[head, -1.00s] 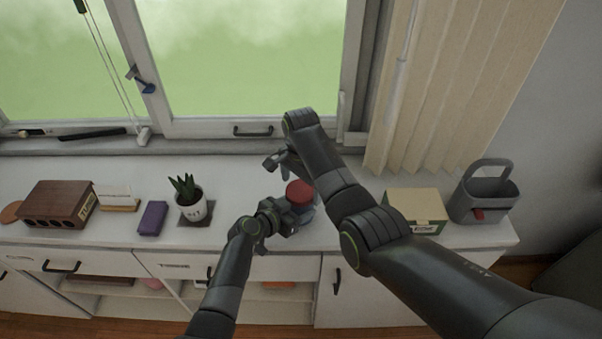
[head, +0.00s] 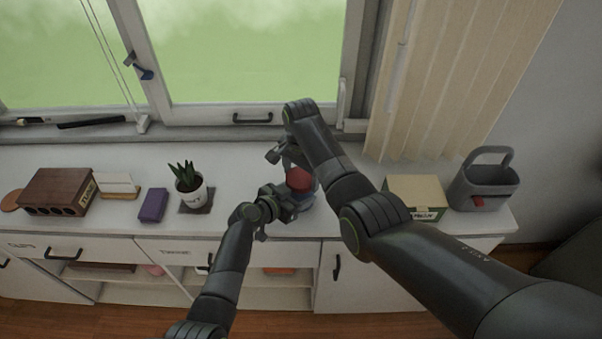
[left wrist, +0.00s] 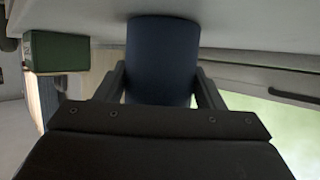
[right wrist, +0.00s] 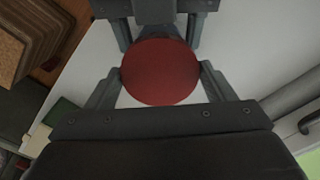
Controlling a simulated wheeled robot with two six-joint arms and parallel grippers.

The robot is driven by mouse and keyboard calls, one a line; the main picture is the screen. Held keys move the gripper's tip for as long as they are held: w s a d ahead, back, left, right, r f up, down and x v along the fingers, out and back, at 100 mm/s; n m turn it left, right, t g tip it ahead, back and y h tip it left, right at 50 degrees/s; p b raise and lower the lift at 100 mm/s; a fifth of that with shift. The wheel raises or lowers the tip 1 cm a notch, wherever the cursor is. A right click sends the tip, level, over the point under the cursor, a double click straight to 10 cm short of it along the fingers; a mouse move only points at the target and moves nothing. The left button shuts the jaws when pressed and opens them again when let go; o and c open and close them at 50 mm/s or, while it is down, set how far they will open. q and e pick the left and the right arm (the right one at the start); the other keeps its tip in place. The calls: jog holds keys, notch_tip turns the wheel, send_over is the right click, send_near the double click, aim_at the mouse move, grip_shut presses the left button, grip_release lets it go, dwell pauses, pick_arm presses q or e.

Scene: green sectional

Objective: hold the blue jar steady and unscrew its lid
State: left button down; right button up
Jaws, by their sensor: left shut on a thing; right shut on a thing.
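The blue jar (left wrist: 163,60) stands on the white counter, with one finger of my left gripper (left wrist: 162,88) on each side of it. My left gripper is shut on the jar's body. The jar's red lid (right wrist: 160,72) sits on top, and it also shows in the head view (head: 299,179). My right gripper (right wrist: 160,82) comes from above and is shut on the lid, a finger on each side. In the head view much of the jar is hidden by my left gripper (head: 285,202) and right arm.
A potted plant (head: 190,188) and a purple box (head: 153,205) stand left of the jar. A wooden block (head: 57,190) is further left. A green and tan box (head: 416,196) and a grey caddy (head: 484,184) stand to the right. The window is behind.

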jog(key=n, duration=0.4)
jog(key=shift+n, duration=0.3)
jog(key=n, duration=0.4)
jog(key=shift+n, duration=0.3)
jog(key=o, duration=1.1)
jog(key=shift+r, duration=0.15)
